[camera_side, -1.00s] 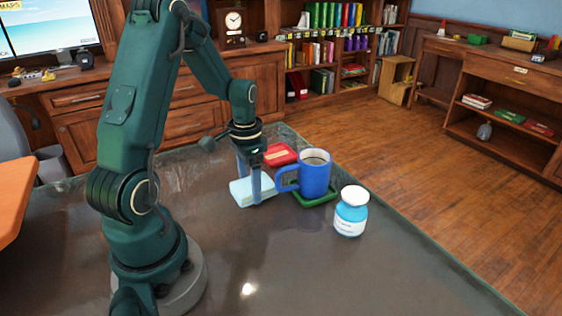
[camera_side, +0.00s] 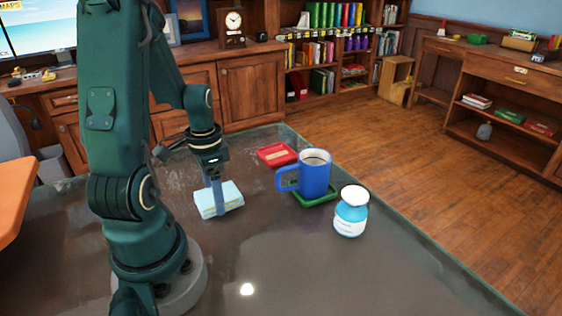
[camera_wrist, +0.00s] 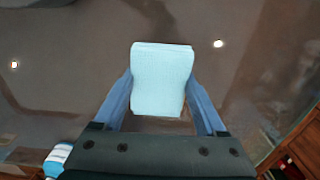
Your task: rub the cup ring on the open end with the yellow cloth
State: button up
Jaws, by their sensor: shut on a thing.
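My gripper (camera_side: 217,196) is shut on a pale blue folded cloth (camera_side: 231,203) with thin yellowish edges. I see no plain yellow cloth. In the wrist view the cloth (camera_wrist: 162,80) sits between both fingers of my gripper (camera_wrist: 161,100). The cloth is low at the dark table top (camera_side: 290,250), left of the mug; I cannot tell if it touches. I cannot make out a clear cup ring; any mark under the cloth is hidden.
A blue mug (camera_side: 315,176) stands on a green coaster (camera_side: 318,201). A red coaster (camera_side: 277,154) lies behind it. A white and blue bottle (camera_side: 351,212) stands to the right, near the table's right edge. The table front is clear.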

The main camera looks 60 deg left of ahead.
jog(key=shift+r, duration=3.9)
